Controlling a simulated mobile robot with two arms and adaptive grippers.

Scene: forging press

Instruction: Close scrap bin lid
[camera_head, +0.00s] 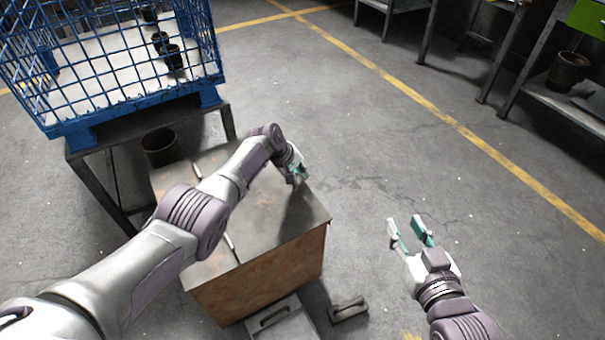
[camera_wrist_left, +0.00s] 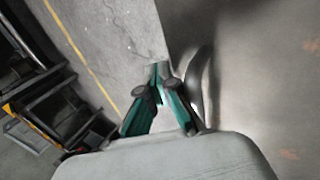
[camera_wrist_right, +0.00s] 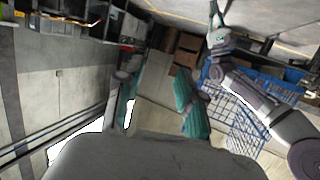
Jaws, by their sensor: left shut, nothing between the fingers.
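The scrap bin (camera_head: 262,288) is a rusty brown box standing below my left arm. Its grey metal lid (camera_head: 290,225) appears to lie flat across the top, partly hidden by my left arm. My left gripper (camera_head: 299,176) is shut and empty at the lid's far right edge. In the left wrist view its fingertips (camera_wrist_left: 158,80) meet beside the lid's edge, with the lid surface (camera_wrist_left: 265,70) to the right; I cannot tell whether they touch it. My right gripper (camera_head: 408,222) is open and empty above the floor, right of the bin.
A blue wire crate (camera_head: 110,100) on a dark stand is at the upper left. A dark bucket (camera_head: 160,147) stands behind the bin. A grey handled piece (camera_head: 282,318) and a small dark block (camera_head: 348,310) lie by its front.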

